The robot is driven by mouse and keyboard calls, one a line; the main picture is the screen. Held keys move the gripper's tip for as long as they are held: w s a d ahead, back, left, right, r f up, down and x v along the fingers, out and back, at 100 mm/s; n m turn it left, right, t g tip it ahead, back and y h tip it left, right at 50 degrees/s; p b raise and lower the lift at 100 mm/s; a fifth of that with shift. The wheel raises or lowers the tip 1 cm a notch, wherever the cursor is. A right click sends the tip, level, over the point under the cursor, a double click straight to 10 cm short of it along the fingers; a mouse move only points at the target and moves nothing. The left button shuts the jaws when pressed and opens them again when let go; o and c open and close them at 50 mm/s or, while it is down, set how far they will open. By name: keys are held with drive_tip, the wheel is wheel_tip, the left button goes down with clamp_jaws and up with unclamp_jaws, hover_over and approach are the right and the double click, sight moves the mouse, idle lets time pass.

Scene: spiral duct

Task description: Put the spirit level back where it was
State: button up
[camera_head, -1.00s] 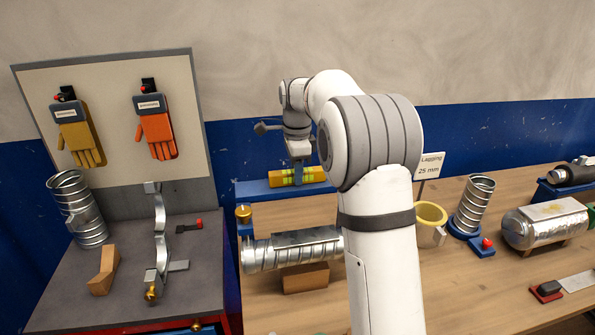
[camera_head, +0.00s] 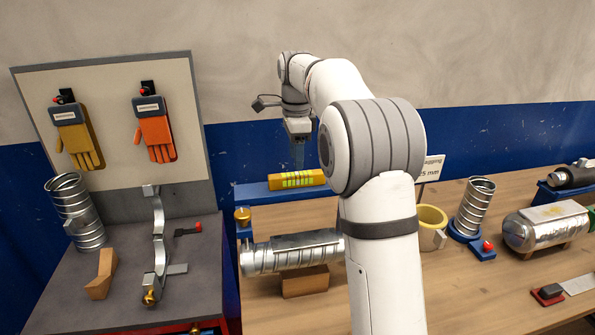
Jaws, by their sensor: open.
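The spirit level (camera_head: 297,180) is a yellow bar with bright green-yellow vials. It lies on a long blue block (camera_head: 256,193) at the back of the wooden bench, against the blue wall band. My gripper (camera_head: 298,165) points down just above the level's middle, and its jaws are open. The fingers overlap in this view, so the gap between them is hard to see. My arm hides the right end of the blue block.
A spiral duct (camera_head: 292,250) lies on a wooden block (camera_head: 305,283) in front. A brass knob (camera_head: 243,215) stands left of it. A yellow ring (camera_head: 431,217), an upright duct (camera_head: 474,206) and a lagged cylinder (camera_head: 546,226) stand to the right. Gloves (camera_head: 157,134) hang on the left board.

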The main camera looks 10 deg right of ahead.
sight(296, 174)
wheel_tip(296, 174, up, 6)
drive_tip(key=s+n+t, duration=0.2)
drive_tip(key=s+n, duration=0.6)
drive_tip(key=s, duration=0.7)
drive_tip(key=s+f+n+t, duration=0.1)
drive_tip(key=s+f+n, duration=0.4)
drive_tip(key=s, duration=0.5)
drive_tip(key=s+f+n+t, duration=0.1)
drive_tip(key=s+f+n, duration=0.4)
drive_tip(key=s+f, duration=0.2)
drive_tip(key=s, duration=0.2)
drive_tip(key=shift+s+d+f, duration=0.15)
drive_tip(key=shift+s+f, duration=0.15)
drive_tip(key=shift+s, duration=0.05)
wheel_tip(296, 174, down, 6)
drive_tip(key=b, duration=0.5)
drive_tip(key=shift+w+g, duration=0.15)
drive_tip(key=shift+g, duration=0.15)
